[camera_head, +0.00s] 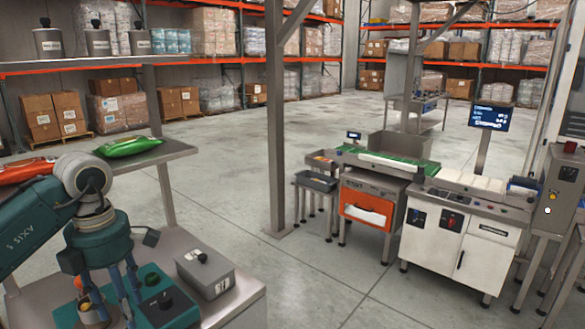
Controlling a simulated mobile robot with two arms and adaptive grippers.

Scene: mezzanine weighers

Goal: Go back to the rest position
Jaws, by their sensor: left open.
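My left gripper (110,298) hangs at the lower left of the head view, with its teal body above and its blue-grey fingers pointing down over the near metal table (225,312). It is open. A small beige and yellow object shows between and behind the fingers, and I cannot tell what it is or whether it touches them. My right gripper is not in view.
A green bag (128,146) and an orange bag (22,172) lie on the raised shelf behind. Weighing machines (460,240) stand right; the middle floor is clear.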

